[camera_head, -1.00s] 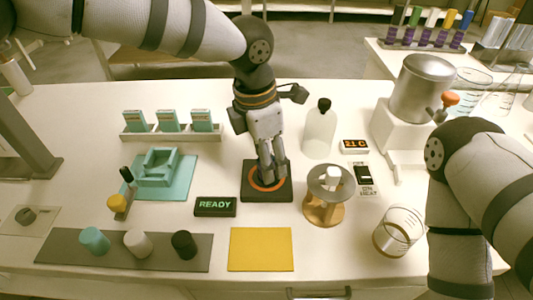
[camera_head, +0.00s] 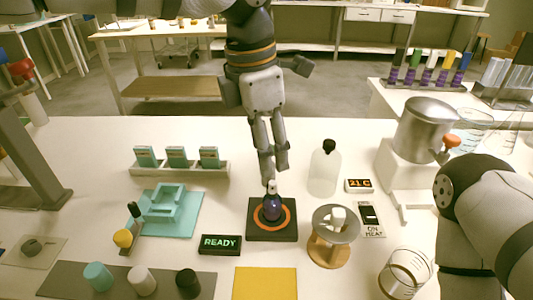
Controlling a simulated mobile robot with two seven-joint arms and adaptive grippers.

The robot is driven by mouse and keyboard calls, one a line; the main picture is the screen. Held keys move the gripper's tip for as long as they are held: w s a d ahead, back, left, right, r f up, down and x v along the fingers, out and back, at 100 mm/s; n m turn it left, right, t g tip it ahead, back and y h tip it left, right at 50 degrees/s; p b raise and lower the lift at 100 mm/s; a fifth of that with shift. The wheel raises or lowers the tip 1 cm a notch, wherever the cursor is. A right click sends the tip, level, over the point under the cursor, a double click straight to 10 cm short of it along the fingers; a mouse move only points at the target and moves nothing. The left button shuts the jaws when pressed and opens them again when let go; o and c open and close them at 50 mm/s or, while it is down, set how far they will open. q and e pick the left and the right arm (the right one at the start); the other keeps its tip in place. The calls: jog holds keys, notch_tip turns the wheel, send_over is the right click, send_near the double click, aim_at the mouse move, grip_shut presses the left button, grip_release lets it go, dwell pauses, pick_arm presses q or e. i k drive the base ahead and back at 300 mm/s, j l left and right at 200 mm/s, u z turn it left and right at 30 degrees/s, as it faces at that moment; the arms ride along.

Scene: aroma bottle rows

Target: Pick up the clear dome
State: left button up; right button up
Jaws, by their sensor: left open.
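The clear dome (camera_head: 323,172) stands upright on the white table, right of centre. It is see-through with a black knob on top. My left gripper (camera_head: 271,178) points down to the left of the dome and is open, apart from it. Its fingertips are just above a small dark purple bottle (camera_head: 272,208). That bottle stands on a black pad (camera_head: 258,235) with an orange ring. My right arm shows at the right edge, but its gripper is out of the picture.
A round grey-topped stand (camera_head: 334,222) and a 21 C display (camera_head: 359,185) are near the dome. A metal canister (camera_head: 423,127) stands to the right. A READY sign (camera_head: 220,245) and a glass beaker (camera_head: 404,273) are in front. Clear table lies behind the dome.

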aim_at(325, 161)
jog(key=k, duration=1)
